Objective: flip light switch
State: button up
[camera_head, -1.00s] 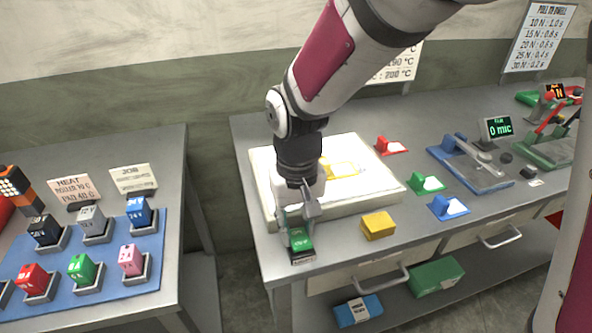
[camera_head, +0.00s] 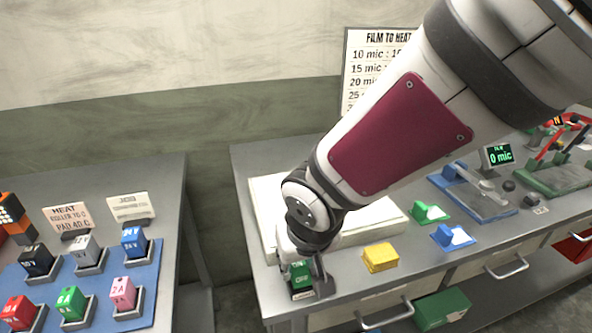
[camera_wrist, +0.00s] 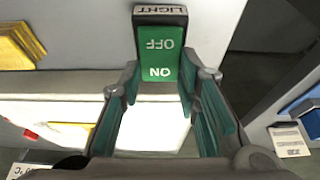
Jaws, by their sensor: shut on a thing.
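The light switch (camera_head: 302,278) is a green rocker marked ON and OFF at the front left corner of the right-hand bench.
A yellow block (camera_head: 380,257) sits right of the switch on the bench. Green (camera_head: 428,213) and blue (camera_head: 452,237) pieces stand farther right. A gap separates this bench from the left table with its blue mat (camera_head: 158,262). A green box (camera_head: 442,305) is on the shelf below.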

jog(key=o, duration=1.2)
jog(key=shift+c, duration=0.2)
jog(key=v, duration=1.2)
jog(key=shift+d+r, duration=0.1)
jog(key=s+d+r+m+p, duration=0.1)
jog(key=s+d+r+p, duration=0.1)
jog(key=s+d, duration=0.4)
jog(key=s+d+r+m+h+p, duration=0.1)
jog(key=s+d+r, duration=0.4)
jog(key=d, duration=0.6)
jog(key=shift+s+r+m+p, duration=0.3)
jog(key=shift+s+m+p, duration=0.35)
jog(key=shift+p, duration=0.55)
